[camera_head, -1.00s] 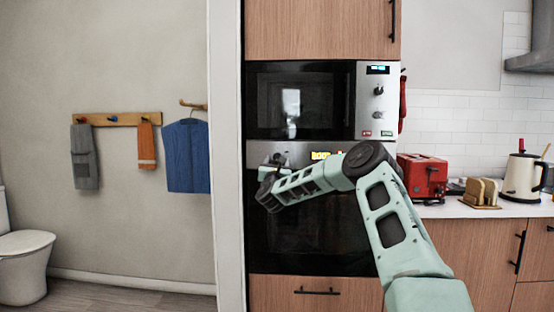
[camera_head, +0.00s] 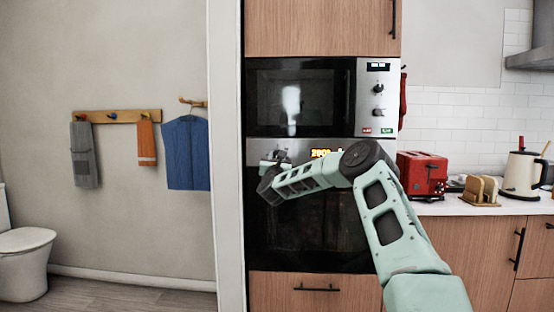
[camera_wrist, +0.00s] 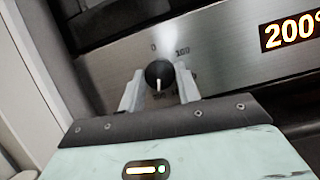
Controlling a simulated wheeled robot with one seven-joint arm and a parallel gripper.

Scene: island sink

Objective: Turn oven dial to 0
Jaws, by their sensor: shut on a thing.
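The oven dial (camera_wrist: 159,75) is a round black knob with a white pointer line, on the oven's steel control panel. In the wrist view its pointer line faces down toward my gripper, with the marks "0" and "100" printed above it. My gripper (camera_wrist: 160,92) is shut on the dial, one pale finger on each side. The orange display (camera_wrist: 290,30) on the panel reads 200°. In the head view the oven (camera_head: 310,225) is built in below the microwave, and my gripper (camera_head: 274,160) is at the left end of its panel. The dial is hidden there by my gripper.
A microwave (camera_head: 300,98) with its own knobs sits above the oven. A white wall edge (camera_head: 228,150) stands close on the left. A red toaster (camera_head: 422,175) and a cream kettle (camera_head: 522,178) stand on the counter at right.

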